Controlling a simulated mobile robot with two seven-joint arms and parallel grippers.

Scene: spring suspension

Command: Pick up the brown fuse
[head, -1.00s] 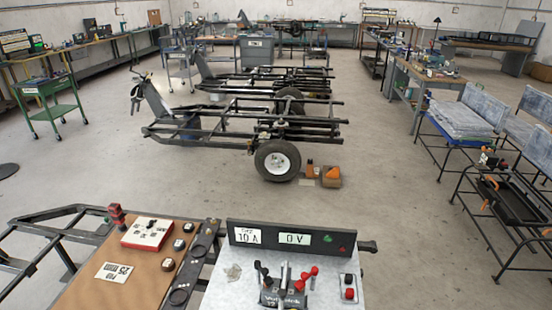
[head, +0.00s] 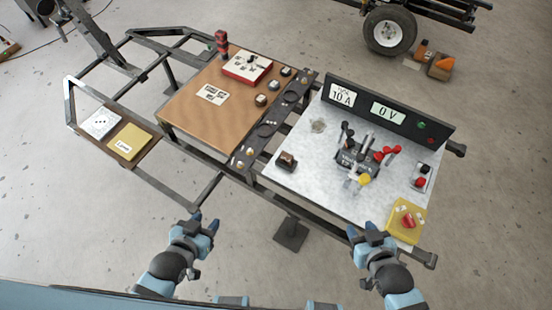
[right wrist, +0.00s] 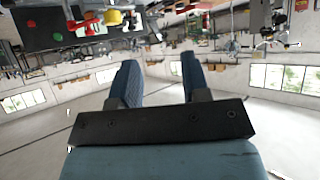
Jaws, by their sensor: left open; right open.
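A small brown block with a dark base (head: 287,161), which looks like the brown fuse, sits near the left edge of the grey metal panel (head: 300,190). My left gripper (head: 204,222) is open and empty, below and left of it, short of the bench's front edge. My right gripper (head: 368,232) is open and empty near the front edge of the panel, below the yellow tray's level. In the right wrist view its two blue fingers (right wrist: 160,78) stand apart with nothing between them. I cannot make out the brown fuse in the right wrist view.
A display box (head: 385,113) reading 10 A and 0 V stands behind red and black clips (head: 357,155). A yellow tray (head: 394,229) with a red piece is at the right. A wooden board (head: 215,120) lies left, beyond a dark strip (head: 268,128).

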